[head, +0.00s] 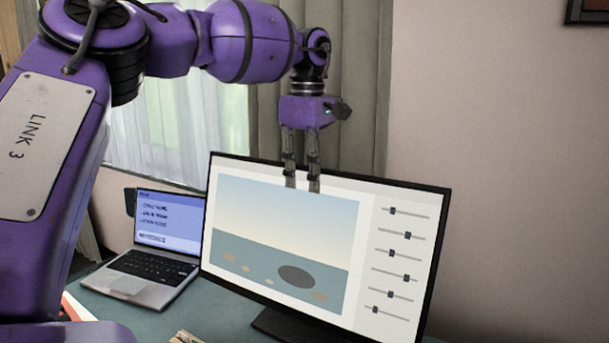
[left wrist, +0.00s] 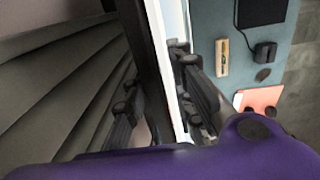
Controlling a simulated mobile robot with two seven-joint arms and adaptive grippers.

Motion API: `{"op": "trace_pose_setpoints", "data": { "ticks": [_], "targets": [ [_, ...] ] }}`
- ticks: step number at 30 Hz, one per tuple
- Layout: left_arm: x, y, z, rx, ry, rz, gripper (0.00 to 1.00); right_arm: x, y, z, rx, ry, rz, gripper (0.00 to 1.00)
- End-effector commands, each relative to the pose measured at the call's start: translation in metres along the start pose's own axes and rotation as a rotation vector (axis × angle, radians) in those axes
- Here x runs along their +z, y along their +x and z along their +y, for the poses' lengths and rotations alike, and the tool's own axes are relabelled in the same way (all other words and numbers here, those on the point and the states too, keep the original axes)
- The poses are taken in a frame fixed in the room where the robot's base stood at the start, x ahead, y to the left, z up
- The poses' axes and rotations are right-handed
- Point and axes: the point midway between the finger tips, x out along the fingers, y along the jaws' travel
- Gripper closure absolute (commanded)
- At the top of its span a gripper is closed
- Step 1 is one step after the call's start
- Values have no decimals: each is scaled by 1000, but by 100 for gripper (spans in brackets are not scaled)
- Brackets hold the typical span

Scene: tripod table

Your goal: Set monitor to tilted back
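The monitor (head: 395,290) stands on the desk with its lit screen facing me, close to upright; its exact tilt is hard to judge. My left gripper (head: 302,188) points down at the monitor's top edge, left of its middle. In the head view its fingers overlap the upper screen. In the left wrist view the open gripper (left wrist: 160,100) has the monitor's edge (left wrist: 160,60) running between its fingers, one on the curtain side and one on the screen side. Contact with the monitor cannot be made out. The right gripper is not in view.
An open laptop (head: 150,278) stands left of the monitor on the green desk (head: 215,315). Curtains (head: 350,95) and a window are behind. The left wrist view shows small items on the desk, including a salmon sheet (left wrist: 258,98). The air right of the monitor is clear.

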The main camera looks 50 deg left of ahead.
Motion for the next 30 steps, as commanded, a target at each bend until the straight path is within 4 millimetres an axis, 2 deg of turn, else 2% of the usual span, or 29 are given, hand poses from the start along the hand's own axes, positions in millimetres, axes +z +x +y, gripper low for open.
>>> {"op": "trace_pose_setpoints", "data": {
  "ticks": [3, 20, 23, 30],
  "targets": [
    [-1, 1, 3, 12, -2, 0, 67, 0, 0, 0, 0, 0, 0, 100],
    [0, -2, 2, 7, -2, -1, 67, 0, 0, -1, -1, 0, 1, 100],
    [0, -14, 2, 9, -3, 0, 67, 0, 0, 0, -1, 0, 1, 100],
    [0, -65, 2, 11, -3, 1, 67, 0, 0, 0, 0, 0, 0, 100]
  ]
}}
